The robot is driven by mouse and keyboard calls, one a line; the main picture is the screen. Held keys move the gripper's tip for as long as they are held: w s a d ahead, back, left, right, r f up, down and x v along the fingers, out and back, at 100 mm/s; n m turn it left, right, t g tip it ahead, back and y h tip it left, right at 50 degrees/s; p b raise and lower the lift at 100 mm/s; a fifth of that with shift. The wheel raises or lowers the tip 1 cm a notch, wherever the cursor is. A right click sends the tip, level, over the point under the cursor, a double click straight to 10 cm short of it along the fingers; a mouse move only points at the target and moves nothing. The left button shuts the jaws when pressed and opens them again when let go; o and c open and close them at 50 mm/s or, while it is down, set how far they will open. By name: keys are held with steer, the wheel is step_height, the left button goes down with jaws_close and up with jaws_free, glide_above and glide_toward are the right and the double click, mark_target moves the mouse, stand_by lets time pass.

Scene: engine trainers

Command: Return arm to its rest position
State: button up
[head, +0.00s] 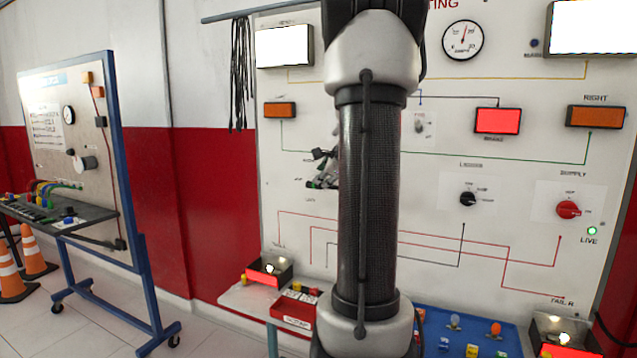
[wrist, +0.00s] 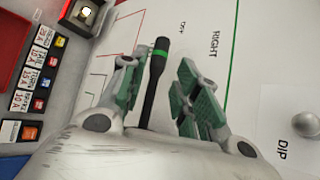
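My arm (head: 368,200) rises upright across the middle of the head view and hides part of the training board (head: 455,270). My gripper (wrist: 158,78) has green finger pads and is open in the wrist view. A black stalk lever (wrist: 160,48) with a green band stands between the two fingers, closer to the left one. There is a clear gap to the right finger; contact on the left cannot be told. In the head view, part of the gripper (head: 322,172) shows at the arm's left edge, in front of the board.
A blue tray (head: 430,345) with bulbs and a red-fronted fuse box (head: 297,308) lie below the board. Black cables (head: 240,75) hang at upper left. A blue-framed stand (head: 130,215) and orange cones (head: 33,255) are at left. A round knob (wrist: 306,124) is near DIP.

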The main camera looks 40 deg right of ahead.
steer(key=shift+v, duration=1.2)
